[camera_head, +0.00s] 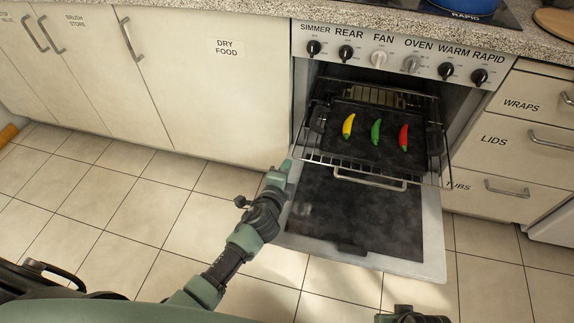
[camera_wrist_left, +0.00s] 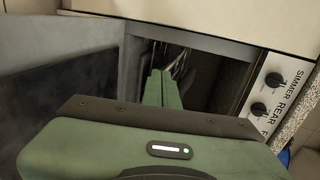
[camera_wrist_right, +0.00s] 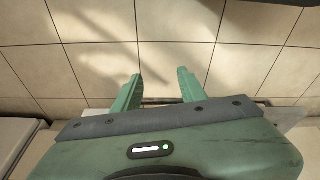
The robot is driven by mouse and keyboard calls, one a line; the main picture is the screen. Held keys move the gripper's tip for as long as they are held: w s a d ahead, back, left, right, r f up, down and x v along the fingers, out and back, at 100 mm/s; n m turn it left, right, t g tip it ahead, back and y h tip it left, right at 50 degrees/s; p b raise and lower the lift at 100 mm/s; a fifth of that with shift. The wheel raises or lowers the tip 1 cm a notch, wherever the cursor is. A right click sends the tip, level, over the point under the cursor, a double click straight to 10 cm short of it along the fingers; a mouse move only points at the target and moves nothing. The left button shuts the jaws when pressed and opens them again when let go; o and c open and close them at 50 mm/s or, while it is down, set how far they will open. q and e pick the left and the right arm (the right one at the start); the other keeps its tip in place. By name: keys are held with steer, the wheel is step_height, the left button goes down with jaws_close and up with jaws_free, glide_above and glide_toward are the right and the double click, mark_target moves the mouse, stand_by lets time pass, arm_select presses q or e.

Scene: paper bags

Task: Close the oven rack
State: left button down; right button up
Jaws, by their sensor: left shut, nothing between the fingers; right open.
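The oven rack (camera_head: 330,160) is slid partway out of the open oven in the head view. A dark tray on it carries a yellow pepper (camera_head: 348,125), a green pepper (camera_head: 376,131) and a red pepper (camera_head: 404,138). My left gripper (camera_head: 284,170) is shut and empty, just left of the rack's front corner, near the oven's left edge. In the left wrist view its fingers (camera_wrist_left: 163,78) are together before the oven opening, with rack wires partly showing beyond. My right gripper (camera_wrist_right: 157,85) is open and empty, with floor tiles behind it.
The oven door (camera_head: 355,220) is folded down below the rack. Knobs (camera_head: 379,59) line the panel above. Cabinets (camera_head: 200,80) stand left, and drawers (camera_head: 515,140) stand right. The tiled floor (camera_head: 130,210) at left is clear.

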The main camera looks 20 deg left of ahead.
arm_select(q)
steer(key=shift+w, duration=0.6)
arm_select(e)
steer(key=shift+r, duration=0.2)
